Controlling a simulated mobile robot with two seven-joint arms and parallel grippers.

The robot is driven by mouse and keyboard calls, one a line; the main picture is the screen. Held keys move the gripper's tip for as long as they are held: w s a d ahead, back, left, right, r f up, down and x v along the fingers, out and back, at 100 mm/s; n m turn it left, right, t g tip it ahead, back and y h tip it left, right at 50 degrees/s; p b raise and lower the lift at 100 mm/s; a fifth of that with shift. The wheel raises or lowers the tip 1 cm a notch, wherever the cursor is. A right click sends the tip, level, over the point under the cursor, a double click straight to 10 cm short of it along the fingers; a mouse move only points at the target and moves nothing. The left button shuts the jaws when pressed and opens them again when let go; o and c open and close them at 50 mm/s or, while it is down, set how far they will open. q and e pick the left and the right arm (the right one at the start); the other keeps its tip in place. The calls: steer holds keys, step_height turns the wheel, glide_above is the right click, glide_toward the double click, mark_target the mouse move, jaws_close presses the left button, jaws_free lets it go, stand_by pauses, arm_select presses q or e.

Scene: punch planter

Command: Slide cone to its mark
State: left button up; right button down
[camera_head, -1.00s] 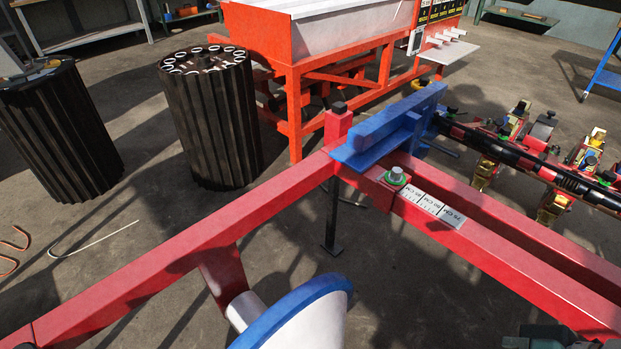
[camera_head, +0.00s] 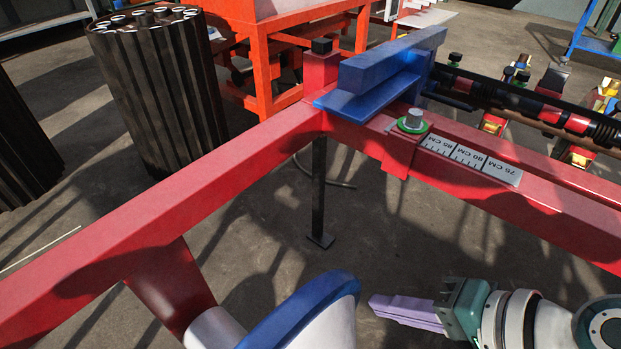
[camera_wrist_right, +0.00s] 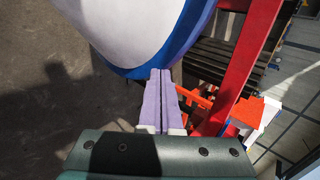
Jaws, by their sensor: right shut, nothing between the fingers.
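A white part with a wide blue rim (camera_head: 310,312), seemingly the cone, is at the bottom centre of the head view. A grey hub (camera_head: 214,328) joins it to a red bracket under the red beam. My right gripper (camera_head: 376,303) is shut and empty, its lilac fingers pointing left, just right of the rim. In the right wrist view its fingertips (camera_wrist_right: 160,74) overlap the edge of the blue rim (camera_wrist_right: 140,70); I cannot tell if they touch. A scale strip marked 75, 80 and 85 CM (camera_head: 468,160) lies on the right red beam. My left gripper is out of view.
A blue slide block (camera_head: 385,70) sits on the beam corner, beside a green-ringed bolt (camera_head: 412,121). A black ribbed roller (camera_head: 160,95) stands behind the left beam (camera_head: 150,205). An orange frame (camera_head: 272,50) is at the back. Floor below the beams is open.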

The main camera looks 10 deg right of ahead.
mark_target(327, 282)
steer(key=w+a+f, duration=0.1)
steer(key=w+a+b, duration=0.1)
steer(key=w, duration=0.1)
steer(key=w+a+f+b, duration=0.1)
steer(key=shift+w+a+f, duration=0.15)
steer(key=shift+f, duration=0.2)
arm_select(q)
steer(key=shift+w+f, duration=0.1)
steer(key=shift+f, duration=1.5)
arm_select(e)
steer(key=shift+w+a+r, duration=0.1)
steer(key=shift+w+a, duration=0.35)
steer(key=shift+w, duration=0.1)
arm_select(q)
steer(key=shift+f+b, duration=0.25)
steer(key=shift+b, duration=0.1)
arm_select(e)
steer(key=w+a, duration=0.1)
steer(key=w, duration=0.1)
steer(key=w+a, duration=0.1)
steer(key=a, duration=0.1)
steer(key=shift+w, duration=0.4)
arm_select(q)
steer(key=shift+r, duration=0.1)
